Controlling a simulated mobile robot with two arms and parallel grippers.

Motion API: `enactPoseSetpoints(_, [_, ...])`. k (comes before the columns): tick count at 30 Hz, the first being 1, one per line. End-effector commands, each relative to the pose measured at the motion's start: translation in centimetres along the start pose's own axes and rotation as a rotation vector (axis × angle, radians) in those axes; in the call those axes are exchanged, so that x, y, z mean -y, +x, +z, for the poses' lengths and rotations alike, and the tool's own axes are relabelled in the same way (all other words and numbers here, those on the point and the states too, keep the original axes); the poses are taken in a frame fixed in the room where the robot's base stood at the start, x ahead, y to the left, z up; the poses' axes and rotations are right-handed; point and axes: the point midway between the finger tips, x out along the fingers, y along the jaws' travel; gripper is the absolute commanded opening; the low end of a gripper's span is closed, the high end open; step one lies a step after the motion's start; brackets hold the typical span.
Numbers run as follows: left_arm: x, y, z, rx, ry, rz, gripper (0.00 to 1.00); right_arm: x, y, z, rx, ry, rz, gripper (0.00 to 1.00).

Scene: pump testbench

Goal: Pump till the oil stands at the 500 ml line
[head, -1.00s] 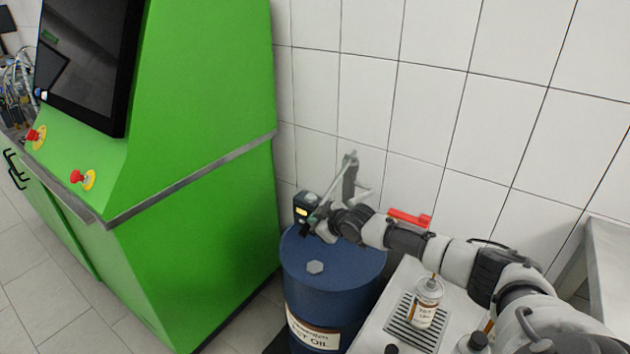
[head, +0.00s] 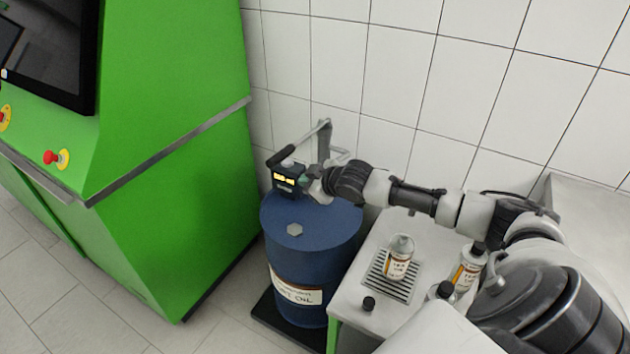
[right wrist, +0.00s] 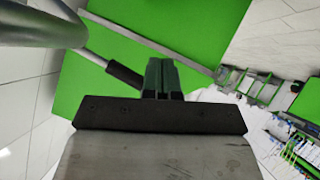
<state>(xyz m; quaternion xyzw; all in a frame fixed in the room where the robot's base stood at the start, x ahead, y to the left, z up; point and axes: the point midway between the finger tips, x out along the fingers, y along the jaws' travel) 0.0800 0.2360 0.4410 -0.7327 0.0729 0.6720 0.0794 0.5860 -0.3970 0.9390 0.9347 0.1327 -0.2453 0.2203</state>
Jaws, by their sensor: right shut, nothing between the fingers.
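The blue drum (head: 312,240) stands beside the green cabinet, with a hand pump on top. The pump's lever (head: 306,143) slants down left to a black grip (head: 281,156); the grip also shows in the right wrist view (right wrist: 123,74). A dark box (head: 287,180) with a lit yellow display sits at the pump, its digits unreadable. A bottle (head: 398,262) with an oil label stands on the drip grate (head: 378,283); its oil level cannot be told. My right gripper (head: 308,184) is shut and empty near the pump; its closed fingers (right wrist: 162,77) show beside the grip. My left gripper is out of view.
The green cabinet (head: 180,210) with a red button (head: 52,157) is left of the drum. A second labelled bottle (head: 468,268) and a black cap (head: 369,303) are on the white bench (head: 350,310). The tiled wall is close behind.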

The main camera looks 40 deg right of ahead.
Motion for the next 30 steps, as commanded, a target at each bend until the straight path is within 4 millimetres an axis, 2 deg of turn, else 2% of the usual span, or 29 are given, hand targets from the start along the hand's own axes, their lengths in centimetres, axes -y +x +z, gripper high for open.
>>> enactPoseSetpoints(3, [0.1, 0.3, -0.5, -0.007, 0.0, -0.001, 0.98, 0.1, -1.6, 0.2, 0.002, -0.002, -0.001, 0.0])
enactPoseSetpoints(8, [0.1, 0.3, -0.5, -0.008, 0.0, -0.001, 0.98, 0.1, -2.7, 0.1, 0.002, -0.001, 0.0, 0.0])
enactPoseSetpoints(30, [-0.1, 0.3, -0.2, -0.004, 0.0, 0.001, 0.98, 0.1, -2.8, 0.0, 0.001, 0.0, 0.0, 0.0])
